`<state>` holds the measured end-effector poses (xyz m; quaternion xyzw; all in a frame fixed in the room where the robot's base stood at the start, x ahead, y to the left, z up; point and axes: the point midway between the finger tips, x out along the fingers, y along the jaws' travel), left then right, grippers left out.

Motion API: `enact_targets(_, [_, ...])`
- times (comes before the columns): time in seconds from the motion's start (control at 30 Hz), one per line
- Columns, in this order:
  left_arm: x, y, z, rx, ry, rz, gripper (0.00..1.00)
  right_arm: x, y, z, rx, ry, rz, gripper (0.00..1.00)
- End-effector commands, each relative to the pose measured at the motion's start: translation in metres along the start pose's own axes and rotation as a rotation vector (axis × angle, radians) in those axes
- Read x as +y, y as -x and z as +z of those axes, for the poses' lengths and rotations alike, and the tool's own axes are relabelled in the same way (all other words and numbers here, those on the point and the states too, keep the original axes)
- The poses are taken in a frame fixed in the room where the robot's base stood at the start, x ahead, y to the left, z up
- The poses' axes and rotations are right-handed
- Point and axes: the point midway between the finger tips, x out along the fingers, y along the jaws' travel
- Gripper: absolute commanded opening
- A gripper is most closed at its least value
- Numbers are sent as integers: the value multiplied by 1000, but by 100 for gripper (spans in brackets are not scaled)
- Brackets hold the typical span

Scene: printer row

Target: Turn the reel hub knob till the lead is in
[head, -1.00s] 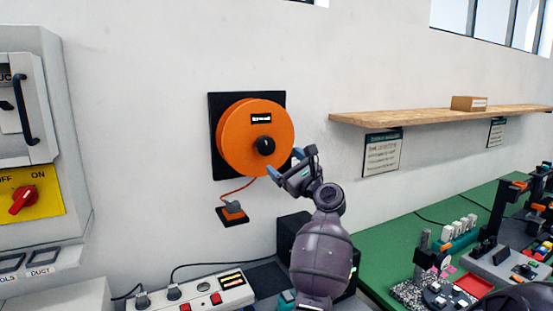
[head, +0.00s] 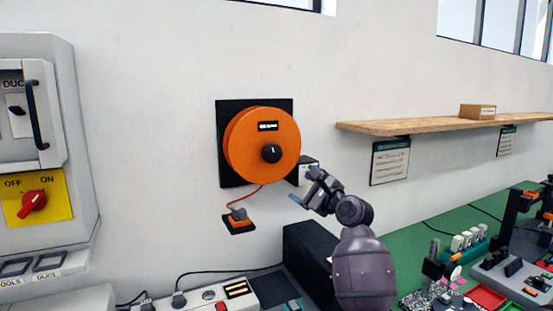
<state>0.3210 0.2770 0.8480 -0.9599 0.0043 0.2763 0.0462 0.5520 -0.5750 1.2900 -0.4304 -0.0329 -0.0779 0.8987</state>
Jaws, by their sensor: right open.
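The orange cable reel (head: 247,160) hangs on a black backplate (head: 230,108) on the wall. Its black hub knob (head: 271,153) faces me with a small white mark, and nothing touches it. The orange lead (head: 247,196) hangs from the reel's underside to a grey plug (head: 238,214) at a small orange-and-black wall holder (head: 239,227), with a length of cord still showing. My right gripper (head: 305,187) is open and empty, below and right of the knob, clear of the reel. My left gripper is not in view.
A wooden shelf (head: 430,126) juts out at right. A power strip (head: 218,296), a dark box (head: 309,256) and a green bench (head: 420,232) lie below. A grey cabinet (head: 75,140) stands left.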

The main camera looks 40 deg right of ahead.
Motion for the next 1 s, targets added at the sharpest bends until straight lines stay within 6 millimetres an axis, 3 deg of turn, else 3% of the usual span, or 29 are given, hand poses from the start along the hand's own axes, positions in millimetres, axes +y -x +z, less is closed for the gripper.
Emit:
enact_targets(0.27, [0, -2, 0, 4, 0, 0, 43, 9, -8, -5, 115, 892, -2, 86])
enact_targets(0.6, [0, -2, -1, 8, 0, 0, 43, 15, -17, 27, 160, 1876, -135, 86])
enact_targets(0.8, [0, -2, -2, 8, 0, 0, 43, 6, -15, 39, 238, 2239, -224, 86])
enact_targets(1.0, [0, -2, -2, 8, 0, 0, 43, 4, -15, 42, 267, 2369, -243, 86])
